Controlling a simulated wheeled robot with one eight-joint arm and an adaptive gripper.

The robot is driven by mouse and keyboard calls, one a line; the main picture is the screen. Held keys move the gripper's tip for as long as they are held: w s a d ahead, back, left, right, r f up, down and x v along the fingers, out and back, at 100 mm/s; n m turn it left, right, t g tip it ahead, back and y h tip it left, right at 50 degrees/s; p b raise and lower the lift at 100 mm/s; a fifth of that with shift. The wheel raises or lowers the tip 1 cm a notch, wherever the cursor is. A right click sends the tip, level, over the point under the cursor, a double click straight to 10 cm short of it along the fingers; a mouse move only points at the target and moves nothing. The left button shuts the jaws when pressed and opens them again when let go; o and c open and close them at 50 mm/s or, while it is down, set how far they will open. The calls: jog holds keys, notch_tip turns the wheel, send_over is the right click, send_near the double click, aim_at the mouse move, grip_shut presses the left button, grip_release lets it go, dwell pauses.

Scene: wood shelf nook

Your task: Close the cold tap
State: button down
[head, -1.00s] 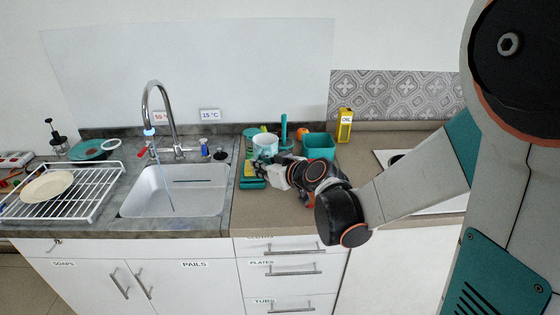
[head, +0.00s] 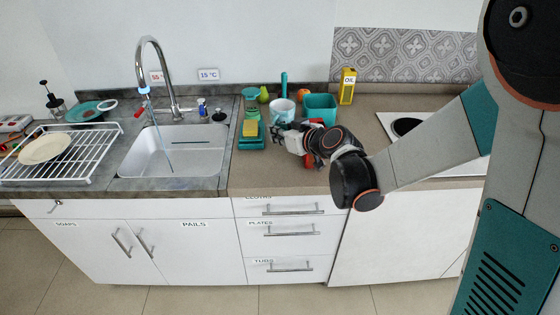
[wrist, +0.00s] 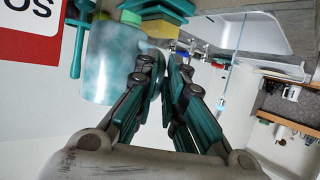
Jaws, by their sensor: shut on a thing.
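The tap (head: 158,75) arches over the sink, and a thin stream of water falls from its spout into the basin. Its blue cold handle (head: 202,107) is on the right, near a 15 °C label (head: 208,75); its red hot handle (head: 139,111) is on the left. My gripper (head: 278,131) is on the counter right of the sink, well away from the blue handle. It is shut on the pale blue mottled mug (head: 283,110). In the wrist view the mug (wrist: 110,62) is beside my fingertips (wrist: 165,58); the exact grip point is hidden.
A yellow sponge (head: 250,128) on a teal dish (head: 251,141) lies between sink and gripper. A teal tub (head: 320,105) and an oil bottle (head: 347,87) stand right of the mug. A black-topped item (head: 219,115) is near the cold handle. A rack (head: 80,165) is left.

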notch_tip(320, 180, down, 9)
jog(key=b, duration=0.3)
jog(key=shift+f, duration=0.1)
jog(key=c, duration=1.7)
grip_release()
